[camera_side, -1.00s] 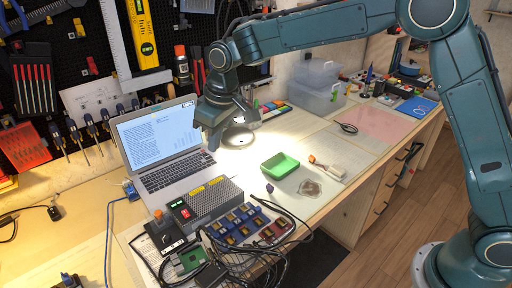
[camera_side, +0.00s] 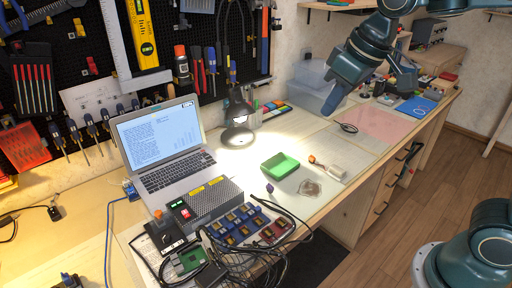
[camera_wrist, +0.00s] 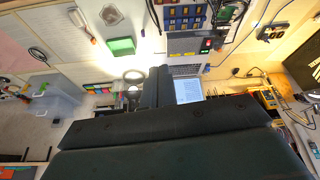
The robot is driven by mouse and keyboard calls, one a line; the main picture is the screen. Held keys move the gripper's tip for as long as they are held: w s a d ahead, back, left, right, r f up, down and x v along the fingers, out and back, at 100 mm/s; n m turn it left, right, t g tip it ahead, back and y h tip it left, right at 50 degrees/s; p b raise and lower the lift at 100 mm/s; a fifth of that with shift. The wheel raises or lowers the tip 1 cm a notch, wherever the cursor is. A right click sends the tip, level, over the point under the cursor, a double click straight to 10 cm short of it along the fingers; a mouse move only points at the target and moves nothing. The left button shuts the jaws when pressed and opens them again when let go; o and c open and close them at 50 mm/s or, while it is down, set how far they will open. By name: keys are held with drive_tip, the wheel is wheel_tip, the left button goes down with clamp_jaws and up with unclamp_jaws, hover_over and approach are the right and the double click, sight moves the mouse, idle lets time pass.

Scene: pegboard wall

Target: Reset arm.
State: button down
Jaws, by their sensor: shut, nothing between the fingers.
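My gripper (camera_side: 334,100) is at the upper right in the side view, raised above the workbench. Its fingers point down and to the left, in front of the clear plastic boxes. In the wrist view the dark fingers (camera_wrist: 156,88) stand together in the middle, shut and empty. My arm comes in from the upper right, and the gripper touches nothing that I can see.
A green tray (camera_side: 280,166), a brush (camera_side: 328,168) and a lit lamp (camera_side: 238,125) stand on the bench (camera_side: 330,140). A laptop (camera_side: 163,150), a grey control box (camera_side: 207,203) and tangled cables fill the left. Clear boxes (camera_side: 312,88) stand behind my gripper.

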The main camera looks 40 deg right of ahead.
drive_tip(key=s+d+f+m, duration=0.1)
drive_tip(key=s+d, duration=0.1)
drive_tip(key=s, duration=0.5)
drive_tip(key=s+d+f+t, duration=0.1)
drive_tip(key=s+d+f, duration=0.1)
drive_tip(key=s, duration=0.5)
drive_tip(key=shift+s+d+f+m+h, duration=0.2)
drive_tip(key=shift+s+d+m+h, duration=0.1)
drive_tip(key=shift+s+d+m, duration=0.1)
